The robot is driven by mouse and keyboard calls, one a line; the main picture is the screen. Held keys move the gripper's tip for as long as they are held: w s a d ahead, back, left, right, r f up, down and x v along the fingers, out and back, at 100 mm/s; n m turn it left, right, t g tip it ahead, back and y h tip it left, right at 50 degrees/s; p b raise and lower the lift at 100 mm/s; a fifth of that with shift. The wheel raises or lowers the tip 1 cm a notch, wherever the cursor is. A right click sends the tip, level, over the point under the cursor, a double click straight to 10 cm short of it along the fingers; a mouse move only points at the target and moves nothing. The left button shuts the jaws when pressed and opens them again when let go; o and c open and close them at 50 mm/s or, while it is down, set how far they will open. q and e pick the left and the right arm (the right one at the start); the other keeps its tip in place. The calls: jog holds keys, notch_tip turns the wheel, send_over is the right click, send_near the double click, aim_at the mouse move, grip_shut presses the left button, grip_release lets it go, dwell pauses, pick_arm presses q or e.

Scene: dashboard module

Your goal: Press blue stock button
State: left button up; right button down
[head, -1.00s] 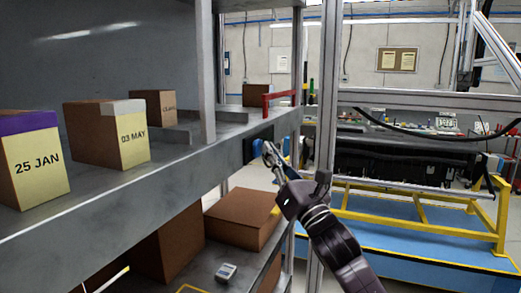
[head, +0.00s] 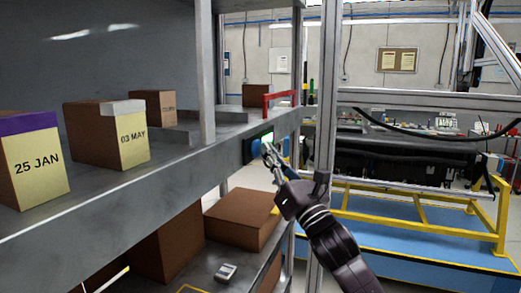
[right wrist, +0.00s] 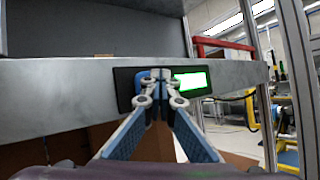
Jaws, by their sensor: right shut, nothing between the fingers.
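The blue stock button (head: 256,148) sits on the front edge of the shelf, left of a lit green display (head: 267,138). In the right wrist view the black panel (right wrist: 124,90) carries the blue button (right wrist: 141,79), partly hidden behind my fingers, and the glowing green display (right wrist: 190,82). My right gripper (head: 268,150) is shut and empty, its fingertips at the button; in the right wrist view the tips (right wrist: 160,76) overlap the button and appear to touch it. My left gripper is not in view.
The shelf (head: 150,190) holds boxes labelled 25 JAN (head: 36,165) and 03 MAY (head: 133,140). A red handle (head: 280,97) stands at its right end. A metal post (head: 325,120) rises right of the gripper. Brown boxes (head: 240,217) lie on the shelf below.

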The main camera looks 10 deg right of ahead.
jog(key=shift+s+d, duration=0.45)
jog(key=shift+d, duration=0.15)
jog(key=s+d, duration=0.1)
jog(key=d, duration=0.1)
jog(key=s+d, duration=0.1)
jog(key=d, duration=0.1)
jog(key=shift+s+d, duration=0.1)
jog(key=shift+s, duration=0.25)
dwell(0.4)
